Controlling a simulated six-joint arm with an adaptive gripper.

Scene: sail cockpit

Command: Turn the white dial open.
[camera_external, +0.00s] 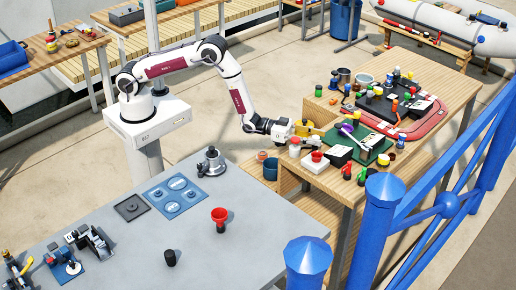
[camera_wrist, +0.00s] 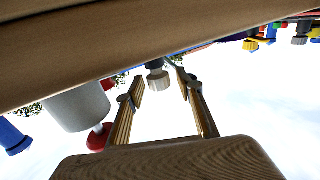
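In the wrist view a pale, ridged round knob (camera_wrist: 158,80), which looks like the white dial, shows between and beyond the fingertips on a grey neck. My gripper (camera_wrist: 161,87) is open, with its two tan-padded fingers apart, one on each side of the knob. I cannot see either finger touching it. In the external view my gripper (camera_external: 288,131) is at the left edge of the crowded wooden bench, level with the small fittings there. The dial cannot be made out clearly in that view.
The wooden bench (camera_external: 415,165) holds several bottles, caps and fittings close to my gripper. In the wrist view a large pale cylinder (camera_wrist: 78,108) is left of the fingers. A blue railing (camera_external: 440,210) stands at right.

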